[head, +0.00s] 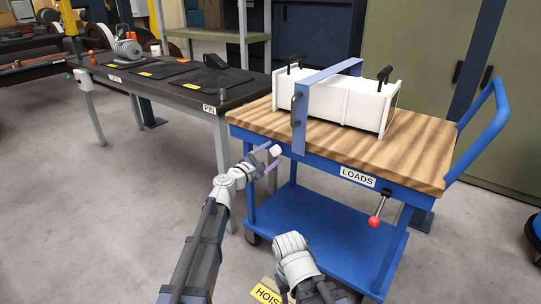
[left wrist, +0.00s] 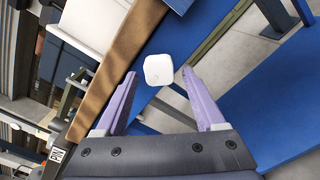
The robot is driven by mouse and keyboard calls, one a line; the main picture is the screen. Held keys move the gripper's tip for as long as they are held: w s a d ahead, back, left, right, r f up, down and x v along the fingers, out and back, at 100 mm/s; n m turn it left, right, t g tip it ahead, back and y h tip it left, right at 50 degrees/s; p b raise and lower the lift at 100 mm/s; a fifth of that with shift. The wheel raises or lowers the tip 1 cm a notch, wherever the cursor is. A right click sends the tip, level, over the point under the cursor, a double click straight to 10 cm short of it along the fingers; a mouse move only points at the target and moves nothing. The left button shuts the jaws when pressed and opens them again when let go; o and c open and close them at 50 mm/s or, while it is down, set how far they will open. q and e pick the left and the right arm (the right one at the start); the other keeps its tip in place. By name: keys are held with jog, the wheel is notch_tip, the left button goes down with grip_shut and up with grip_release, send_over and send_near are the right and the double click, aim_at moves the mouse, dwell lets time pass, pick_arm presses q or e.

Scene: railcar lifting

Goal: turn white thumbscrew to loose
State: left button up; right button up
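The white thumbscrew (head: 275,150) is on the front edge of the blue cart, at the foot of the blue clamp bar. In the left wrist view, the thumbscrew (left wrist: 158,70) looks like a rounded white square. My left gripper (head: 267,156) is open, with its purple fingertips one on each side of the thumbscrew. In the left wrist view, the left gripper (left wrist: 160,76) shows gaps between the fingers and the thumbscrew. My right arm's white wrist shows at the bottom of the head view; its fingers are not visible.
The blue bar (head: 299,122) arches over a white load box (head: 340,98) on the cart's wooden top (head: 418,150). A red-knobbed lever (head: 375,220) sticks out at the cart's front. A dark workbench (head: 235,92) stands behind left. The floor at left is clear.

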pick_arm(q)
jog(key=v, duration=0.7)
jog(key=shift+s+a, duration=0.25)
jog(key=shift+s, duration=0.05)
